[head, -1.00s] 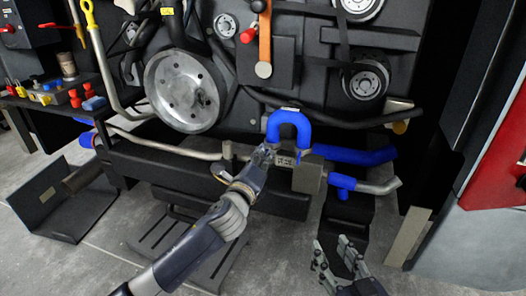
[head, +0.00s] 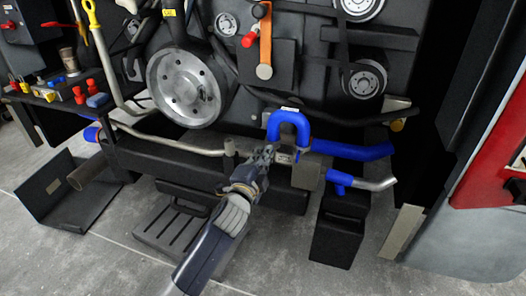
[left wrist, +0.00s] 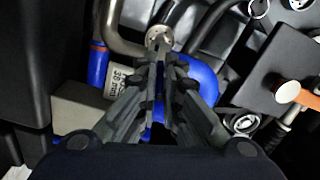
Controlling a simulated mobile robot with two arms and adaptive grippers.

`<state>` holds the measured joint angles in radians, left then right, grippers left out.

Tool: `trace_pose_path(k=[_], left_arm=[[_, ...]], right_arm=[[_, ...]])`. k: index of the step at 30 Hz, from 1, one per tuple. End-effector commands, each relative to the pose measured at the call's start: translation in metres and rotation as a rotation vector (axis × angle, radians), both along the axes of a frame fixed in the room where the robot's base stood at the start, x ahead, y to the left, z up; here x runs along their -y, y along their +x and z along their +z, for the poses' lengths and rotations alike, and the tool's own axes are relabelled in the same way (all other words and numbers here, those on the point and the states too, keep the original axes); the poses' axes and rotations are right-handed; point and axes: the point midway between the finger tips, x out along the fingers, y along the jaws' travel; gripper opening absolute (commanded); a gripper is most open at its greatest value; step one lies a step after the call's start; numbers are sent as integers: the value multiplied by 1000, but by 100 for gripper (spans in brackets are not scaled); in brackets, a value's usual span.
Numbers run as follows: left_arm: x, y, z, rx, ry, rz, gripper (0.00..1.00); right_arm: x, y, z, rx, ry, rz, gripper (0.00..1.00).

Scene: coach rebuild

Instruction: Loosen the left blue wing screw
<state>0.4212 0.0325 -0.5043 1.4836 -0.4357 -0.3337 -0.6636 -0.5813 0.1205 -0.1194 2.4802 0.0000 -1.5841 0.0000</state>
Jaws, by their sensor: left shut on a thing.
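My left gripper (head: 265,153) reaches in from below to the left foot of the blue U-shaped hose (head: 302,122), where it meets the metal pipe (head: 180,143). Its fingers are closed, with the tips together. The left blue wing screw cannot be made out; the fingers cover that spot. In the left wrist view the gripper (left wrist: 160,62) points at a round metal end (left wrist: 158,36), with the blue hose (left wrist: 203,78) behind and to its right. My right gripper is not in view.
A second blue hose (head: 355,150) runs right from the U-hose. A blue elbow (head: 340,180) with a metal pipe end sits below it. A large pulley (head: 187,88) stands above left. A side bench (head: 50,103) with small tools is at the left. A red panel (head: 490,160) is at the right.

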Motion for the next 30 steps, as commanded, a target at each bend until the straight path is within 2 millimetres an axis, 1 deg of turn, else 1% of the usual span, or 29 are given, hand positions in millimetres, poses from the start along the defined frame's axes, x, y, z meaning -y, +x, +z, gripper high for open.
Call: trace_pose_path(k=[1, 9, 12, 20, 24, 30], left_arm=[[1, -1, -1, -21, -46, 0, 0], [1, -1, -2, -101, -289, 1, 0], [2, -1, -3, -131, -379, 1, 0], [2, -2, -3, -206, -613, 2, 0], [3, -2, -3, -247, -738, 2, 0], [3, -2, -4, -298, -896, 3, 0]], right_arm=[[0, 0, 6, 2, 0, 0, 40], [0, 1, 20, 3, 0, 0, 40], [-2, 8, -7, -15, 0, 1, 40], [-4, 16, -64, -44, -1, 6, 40], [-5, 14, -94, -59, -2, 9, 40], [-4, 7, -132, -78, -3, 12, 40]])
